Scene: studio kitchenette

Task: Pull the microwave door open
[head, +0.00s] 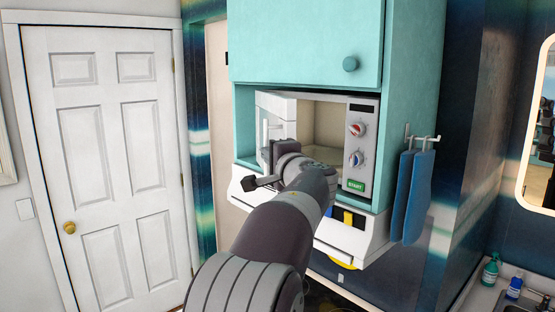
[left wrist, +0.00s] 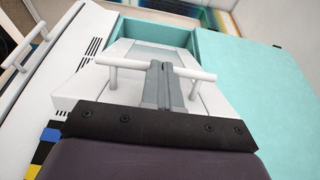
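The white microwave (head: 362,100) sits in a teal cabinet niche, its front panel with dials facing me. Its door (head: 283,112) stands open, swung out on the left, and the pale cavity (head: 322,125) shows. The white bar handle (head: 265,130) is on the door's left side; it also shows in the left wrist view (left wrist: 128,64). My left gripper (head: 269,155) is beside the door. In the left wrist view its fingers (left wrist: 165,72) are together, tips crossing the handle. I cannot tell whether they hook behind it. No gap shows between them. My right gripper is out of view.
A teal cupboard (head: 300,40) is above the microwave. A white drawer front (head: 350,238) juts out below. Blue towels (head: 411,195) hang on the cabinet's right side. A closed white room door (head: 105,150) is at left.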

